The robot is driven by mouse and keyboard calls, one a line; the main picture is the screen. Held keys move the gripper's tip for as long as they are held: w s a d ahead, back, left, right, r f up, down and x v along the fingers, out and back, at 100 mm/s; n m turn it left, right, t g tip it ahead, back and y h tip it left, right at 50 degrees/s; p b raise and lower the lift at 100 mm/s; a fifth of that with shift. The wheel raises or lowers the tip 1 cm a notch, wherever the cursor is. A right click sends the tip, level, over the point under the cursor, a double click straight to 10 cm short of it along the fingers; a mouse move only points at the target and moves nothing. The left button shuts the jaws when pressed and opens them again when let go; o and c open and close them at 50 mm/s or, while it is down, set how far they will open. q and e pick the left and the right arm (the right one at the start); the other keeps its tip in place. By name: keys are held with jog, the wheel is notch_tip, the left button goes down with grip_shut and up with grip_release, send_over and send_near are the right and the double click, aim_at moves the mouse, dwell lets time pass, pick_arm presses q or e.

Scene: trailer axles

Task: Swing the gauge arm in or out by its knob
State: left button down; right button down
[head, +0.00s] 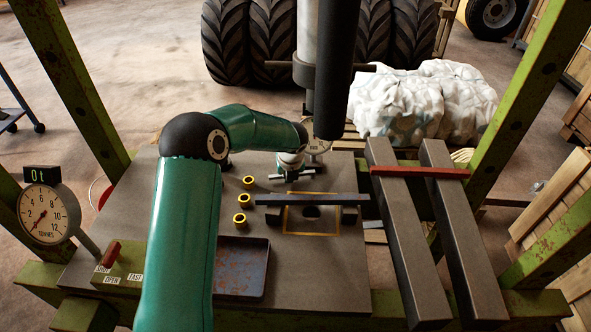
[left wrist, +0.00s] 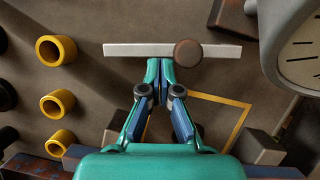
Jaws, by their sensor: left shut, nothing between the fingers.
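The gauge arm (left wrist: 130,50) is a pale flat bar lying across the upper middle of the left wrist view. Its round brown knob (left wrist: 187,54) sits on it right of centre. My left gripper (left wrist: 160,68) is shut and empty, its fingertips close to the bar just left of the knob. I cannot tell whether they touch. In the head view my left gripper (head: 289,172) is over the far part of the grey plate, at the small pale bar (head: 308,174); the knob is not clear there. A dial (left wrist: 302,50) shows in the left wrist view's upper right. My right gripper is out of view.
Several yellow rings (head: 241,219) stand left of a dark bar (head: 300,199) crossing a yellow square outline. A rusty tray (head: 240,268) lies nearer. The press ram (head: 333,70) hangs close to my gripper. Two steel beams (head: 410,245) lie right; a tonnes gauge (head: 43,214) stands left.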

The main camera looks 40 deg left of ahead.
pick_arm(q)
jog(key=shift+w+a+r+m+p, duration=0.15)
jog(key=shift+a+r+m+p, duration=0.2)
jog(key=shift+m+p, duration=0.4)
jog(key=shift+w+a+f+p, duration=0.2)
jog(key=shift+a+f+p, duration=0.15)
jog(key=shift+a+p, duration=0.15)
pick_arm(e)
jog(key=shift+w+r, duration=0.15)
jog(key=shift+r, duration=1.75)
